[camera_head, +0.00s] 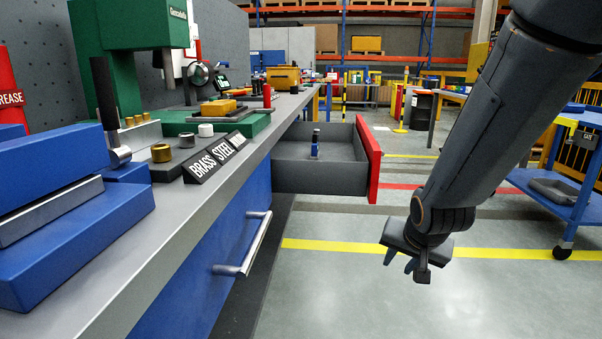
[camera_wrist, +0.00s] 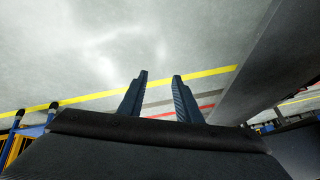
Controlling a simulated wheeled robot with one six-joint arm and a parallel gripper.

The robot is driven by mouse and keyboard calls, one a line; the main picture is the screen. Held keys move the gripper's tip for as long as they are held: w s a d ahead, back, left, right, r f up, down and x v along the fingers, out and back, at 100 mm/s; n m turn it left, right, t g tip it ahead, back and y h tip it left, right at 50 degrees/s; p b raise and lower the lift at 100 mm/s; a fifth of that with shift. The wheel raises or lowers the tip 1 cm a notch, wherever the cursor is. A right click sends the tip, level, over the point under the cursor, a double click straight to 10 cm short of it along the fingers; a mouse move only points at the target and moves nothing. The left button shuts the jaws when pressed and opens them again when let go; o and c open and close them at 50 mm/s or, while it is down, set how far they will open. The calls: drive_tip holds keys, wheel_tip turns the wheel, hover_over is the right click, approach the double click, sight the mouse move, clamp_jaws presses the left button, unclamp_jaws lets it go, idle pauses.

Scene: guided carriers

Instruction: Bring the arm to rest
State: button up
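My gripper (camera_head: 405,268) hangs at the end of my dark grey arm at the right of the head view, over the open floor. It points downward and touches nothing. In the wrist view its two dark fingers (camera_wrist: 160,85) stand apart with only floor between them, so it is open and empty.
A workbench (camera_head: 170,230) runs along the left. Its drawer (camera_head: 320,178) with a red front is pulled out, left of my arm, and holds a small blue and black item (camera_head: 315,146). A blue cart (camera_head: 560,205) stands at the right. The floor between is clear.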

drive_tip(key=s+a+f+n+g, duration=0.1)
drive_tip(key=s+a+n+g, duration=0.15)
drive_tip(key=s, duration=0.45)
drive_tip(key=s+a+f+n+g, duration=0.1)
drive_tip(key=s+n+g, duration=0.15)
drive_tip(key=s, duration=0.35)
drive_tip(key=s+a+r+n+g+y, duration=0.1)
drive_tip(key=s+a+r+n, duration=0.15)
drive_tip(key=s+a, duration=0.6)
drive_tip(key=s+a+r+n+g, duration=0.1)
drive_tip(key=s+a+n, duration=0.35)
drive_tip(key=a, duration=0.75)
drive_tip(key=d+r+m+p, duration=0.3)
drive_tip(key=d+r+p, duration=0.7)
drive_tip(key=r+p, duration=0.3)
drive_tip(key=d+r+m+p, duration=0.3)
drive_tip(key=d+r+p, duration=0.7)
drive_tip(key=p, duration=0.7)
wheel_tip(320, 180, up, 4)
drive_tip(key=shift+s+d+f+m+h, duration=0.15)
drive_tip(key=shift+s+d+m+h, duration=0.15)
drive_tip(key=shift+s+m, duration=0.1)
